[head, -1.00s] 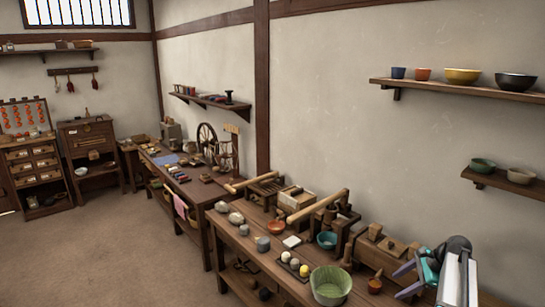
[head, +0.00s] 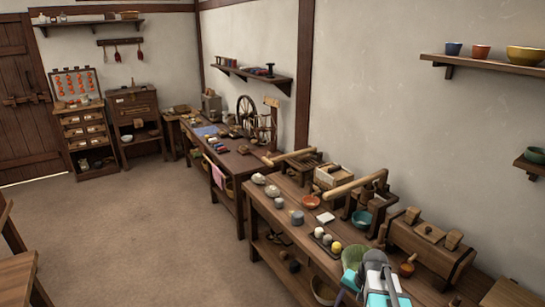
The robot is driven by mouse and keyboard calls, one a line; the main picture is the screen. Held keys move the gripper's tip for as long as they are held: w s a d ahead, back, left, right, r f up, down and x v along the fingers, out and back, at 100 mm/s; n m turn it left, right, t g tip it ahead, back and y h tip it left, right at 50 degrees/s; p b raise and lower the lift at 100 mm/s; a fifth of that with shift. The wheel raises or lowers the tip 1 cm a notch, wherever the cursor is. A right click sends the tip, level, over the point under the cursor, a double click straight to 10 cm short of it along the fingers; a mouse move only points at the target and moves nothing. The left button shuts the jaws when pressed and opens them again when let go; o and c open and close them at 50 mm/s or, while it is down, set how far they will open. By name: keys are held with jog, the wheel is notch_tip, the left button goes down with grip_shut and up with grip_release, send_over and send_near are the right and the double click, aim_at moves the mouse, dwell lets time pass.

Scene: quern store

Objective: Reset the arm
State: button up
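My gripper (head: 352,280) is at the bottom of the head view, at the end of my white, grey and teal arm. It is in front of the long wooden workbench (head: 262,206), near its right part. Only a little of the fingers shows beside the arm, so I cannot tell how far apart they are. Nothing held can be seen.
Wall shelves with bowls, including a yellow one (head: 527,55), hang at right. A wooden table (head: 15,280) stands at lower left. The floor between is clear.

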jog(key=s+a+f+n+h, duration=0.2)
jog(key=s+a+f+n, duration=0.2)
jog(key=s+a+n, duration=0.45)
jog(key=s+a+f+m+g+b, duration=0.1)
jog(key=s+f+g+b, duration=0.4)
jog(key=s+f, duration=1.8)
jog(key=shift+s+g, duration=0.3)
jog(key=shift+g, duration=0.4)
dwell(1.4)
